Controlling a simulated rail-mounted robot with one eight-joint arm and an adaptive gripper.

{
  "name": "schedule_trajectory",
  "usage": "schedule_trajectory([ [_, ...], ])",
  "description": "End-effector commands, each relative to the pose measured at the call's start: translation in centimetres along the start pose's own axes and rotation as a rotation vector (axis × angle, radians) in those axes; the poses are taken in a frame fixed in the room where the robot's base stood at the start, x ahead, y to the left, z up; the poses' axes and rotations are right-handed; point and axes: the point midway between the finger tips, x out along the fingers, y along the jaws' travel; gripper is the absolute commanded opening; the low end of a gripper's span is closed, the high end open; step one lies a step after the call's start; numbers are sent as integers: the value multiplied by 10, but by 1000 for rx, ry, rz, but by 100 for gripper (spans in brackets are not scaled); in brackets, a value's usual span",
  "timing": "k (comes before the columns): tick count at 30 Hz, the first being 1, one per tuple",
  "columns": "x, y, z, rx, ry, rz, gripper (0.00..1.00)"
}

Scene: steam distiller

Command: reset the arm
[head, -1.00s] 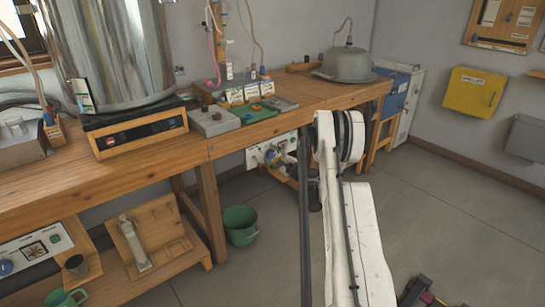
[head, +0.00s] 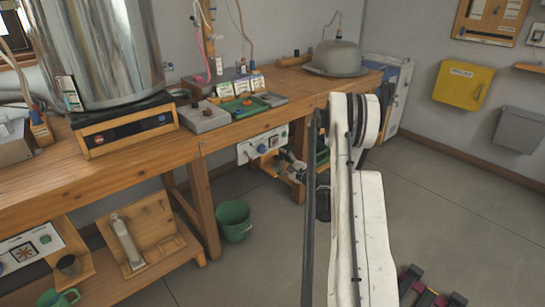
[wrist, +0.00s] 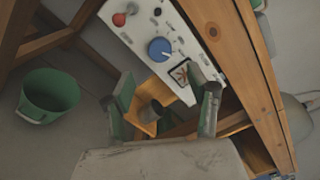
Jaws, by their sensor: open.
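My gripper (wrist: 165,105) shows in the wrist view with its two green-padded fingers spread apart and nothing between the pads. A dark cup (wrist: 152,112) on a wooden stand appears beyond the gap; I see no contact with it.
A green bucket (head: 234,221) stands on the floor. Floor at right is mostly clear.

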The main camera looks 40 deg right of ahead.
Motion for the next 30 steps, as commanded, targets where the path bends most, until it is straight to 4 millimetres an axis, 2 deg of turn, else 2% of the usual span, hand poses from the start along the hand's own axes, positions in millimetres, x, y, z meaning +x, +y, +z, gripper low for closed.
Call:
schedule_trajectory([
  [6, -15, 0, 0, 0, 1, -1, 53],
  [24, -15, 0, 0, -1, 0, 1, 53],
  [27, -11, -2, 9, -14, -3, 14, 53],
  [30, -2, -7, 31, -53, -11, 51, 53],
])
